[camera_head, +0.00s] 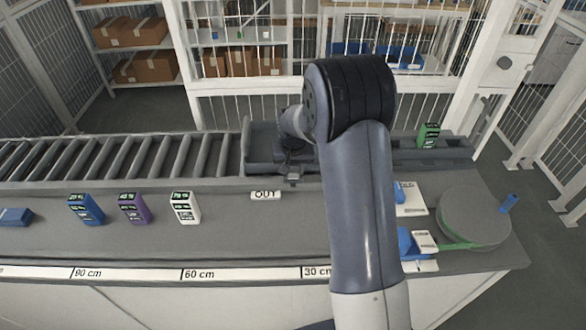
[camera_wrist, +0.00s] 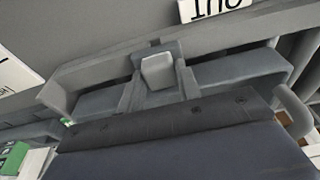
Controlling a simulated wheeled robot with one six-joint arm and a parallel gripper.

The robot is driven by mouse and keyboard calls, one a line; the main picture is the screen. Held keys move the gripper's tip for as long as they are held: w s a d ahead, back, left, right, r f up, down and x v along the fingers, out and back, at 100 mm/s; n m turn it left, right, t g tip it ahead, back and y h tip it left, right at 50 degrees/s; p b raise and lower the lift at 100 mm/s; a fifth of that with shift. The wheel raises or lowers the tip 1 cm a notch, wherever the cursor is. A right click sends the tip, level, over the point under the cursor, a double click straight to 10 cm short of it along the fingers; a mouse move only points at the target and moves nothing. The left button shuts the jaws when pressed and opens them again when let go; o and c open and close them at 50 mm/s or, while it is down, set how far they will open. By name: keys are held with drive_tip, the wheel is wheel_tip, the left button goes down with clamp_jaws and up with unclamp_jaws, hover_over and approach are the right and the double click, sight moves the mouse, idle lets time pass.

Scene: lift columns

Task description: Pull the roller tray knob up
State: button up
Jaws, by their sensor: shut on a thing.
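The roller tray (camera_head: 262,140) is a dark grey tray with raised walls, at the right end of the rollers, behind the OUT label. My gripper (camera_head: 291,172) is at the tray's front side, partly covered by my own arm. In the wrist view, a pale grey block, which looks like the knob (camera_wrist: 157,69), sits between the two grey fingers of my gripper (camera_wrist: 160,82). The gripper is shut on it. The tray's grey wall (camera_wrist: 230,47) runs behind. The knob is too small to make out in the head view.
Blue (camera_head: 86,209), purple (camera_head: 133,208) and white (camera_head: 185,207) boxes stand on the front bench. The OUT label (camera_head: 265,195) lies before the tray. A green box (camera_head: 428,135) and a round grey disc (camera_head: 475,212) are at right. Rollers (camera_head: 120,155) extend left, empty.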

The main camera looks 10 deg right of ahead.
drive_tip(key=shift+r, duration=0.25)
drive_tip(key=shift+r+p, duration=0.55)
drive_tip(key=shift+r, duration=0.1)
drive_tip(key=o, duration=0.8)
wheel_tip(320, 180, up, 9)
drive_tip(key=s+p, duration=0.1)
drive_tip(key=p, duration=0.3)
drive_tip(key=shift+s+a+p, duration=0.15)
drive_tip(key=shift+s+p, duration=0.2)
drive_tip(key=shift+s, duration=0.05)
drive_tip(key=shift+f, duration=0.2)
